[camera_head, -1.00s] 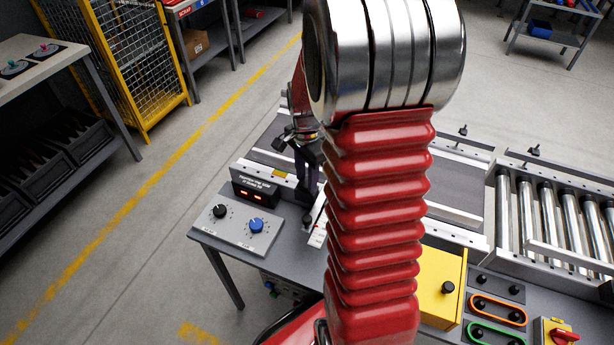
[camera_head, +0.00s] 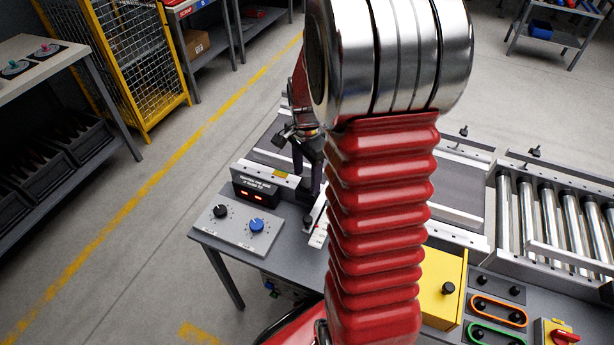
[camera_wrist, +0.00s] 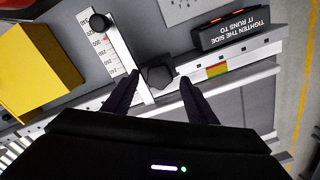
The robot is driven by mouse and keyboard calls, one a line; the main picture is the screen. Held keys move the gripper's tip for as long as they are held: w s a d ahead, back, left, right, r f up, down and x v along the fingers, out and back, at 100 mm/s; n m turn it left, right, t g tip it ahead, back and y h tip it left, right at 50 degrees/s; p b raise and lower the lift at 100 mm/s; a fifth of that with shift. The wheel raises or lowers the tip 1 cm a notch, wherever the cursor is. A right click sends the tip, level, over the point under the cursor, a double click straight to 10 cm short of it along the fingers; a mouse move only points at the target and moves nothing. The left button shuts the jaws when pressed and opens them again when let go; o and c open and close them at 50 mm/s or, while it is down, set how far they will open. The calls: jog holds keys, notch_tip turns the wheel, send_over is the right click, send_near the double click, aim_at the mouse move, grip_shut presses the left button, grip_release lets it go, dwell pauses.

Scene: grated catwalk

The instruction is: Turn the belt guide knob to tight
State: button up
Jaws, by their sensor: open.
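A dark faceted knob (camera_wrist: 157,75) sits at the conveyor's side rail in the wrist view, beside a pale bar (camera_wrist: 128,52). My gripper (camera_wrist: 160,80) is open, with one finger on each side of this knob; I cannot tell whether they touch it. A red, yellow and green strip (camera_wrist: 217,69) is on the rail to the right. A round black knob (camera_wrist: 99,22) stands at the bar's other end, by a white number scale (camera_wrist: 108,45). In the head view my gripper (camera_head: 306,175) is over the rail, partly hidden by my arm.
A display box (camera_head: 256,190) reading "tighten the side it runs to" stands close to my gripper. A panel (camera_head: 237,231) with black and blue knobs lies in front. A yellow box (camera_head: 440,285) and rollers (camera_head: 545,205) are to the right. Open floor lies left.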

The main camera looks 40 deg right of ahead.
aim_at(307, 181)
notch_tip(307, 181, up, 13)
jog(key=shift+f, duration=0.2)
dwell(0.8)
jog(key=s+a+r+n+t, duration=0.2)
jog(key=s+a+r+n, duration=0.1)
jog(key=s+a+n, duration=0.4)
jog(key=s+a+r+n+t, duration=0.3)
jog(key=s+a+n, duration=0.3)
jog(key=a+n, duration=0.5)
jog(key=a, duration=0.2)
jog(key=shift+s+a+t, duration=0.3)
jog(key=shift+s+a, duration=0.05)
jog(key=shift+a, duration=0.05)
jog(key=shift+c, duration=0.4)
dwell(1.6)
